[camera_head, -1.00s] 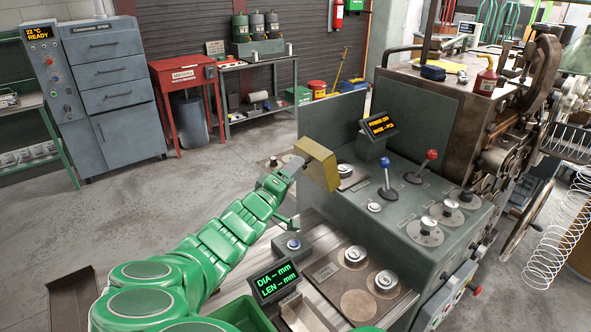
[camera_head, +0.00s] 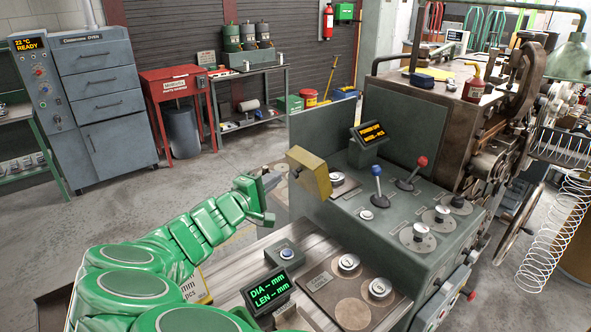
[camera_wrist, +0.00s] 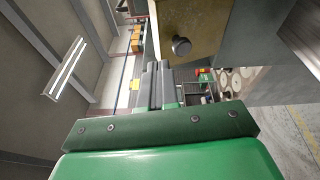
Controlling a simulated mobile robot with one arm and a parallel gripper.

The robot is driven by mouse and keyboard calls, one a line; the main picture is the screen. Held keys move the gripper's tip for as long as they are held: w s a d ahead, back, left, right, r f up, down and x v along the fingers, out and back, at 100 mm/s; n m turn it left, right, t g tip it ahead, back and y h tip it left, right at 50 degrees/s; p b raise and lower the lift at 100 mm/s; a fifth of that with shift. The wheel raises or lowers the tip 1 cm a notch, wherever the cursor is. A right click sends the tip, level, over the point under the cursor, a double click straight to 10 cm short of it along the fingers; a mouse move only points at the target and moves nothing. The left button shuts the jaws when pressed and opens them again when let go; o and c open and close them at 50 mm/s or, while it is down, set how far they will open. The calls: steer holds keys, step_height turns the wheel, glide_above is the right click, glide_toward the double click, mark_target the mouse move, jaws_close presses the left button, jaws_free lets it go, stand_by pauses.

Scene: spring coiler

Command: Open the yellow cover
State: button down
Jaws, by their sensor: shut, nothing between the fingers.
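The console top holds a blue-knobbed lever (camera_head: 377,185), a red-knobbed lever (camera_head: 412,173) and several round buttons. A dark display (camera_head: 369,134) stands right of the cover. A second display (camera_head: 267,291) stands nearer my arm. Open floor (camera_head: 130,205) lies left of the console.

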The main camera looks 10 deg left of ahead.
steer(key=s+a+r+n+g, duration=0.45)
steer(key=n+g, duration=0.25)
steer(key=n, duration=0.7)
glide_toward(311, 163)
steer(key=shift+w+d+f, duration=0.45)
steer(key=shift+f, duration=0.3)
steer(key=shift+w+d+f, duration=0.45)
steer(key=shift+f, duration=0.3)
steer(key=shift+w+d+f, duration=0.45)
steer(key=shift+f, duration=0.25)
steer(key=shift+w+d+r+g+y, duration=0.7)
steer(key=shift+w+d+r+y, duration=0.15)
steer(key=shift+w+r, duration=0.1)
steer(key=shift+w+d+r, duration=0.6)
steer(key=shift+w+d, duration=0.25)
steer(key=shift+d, duration=0.1)
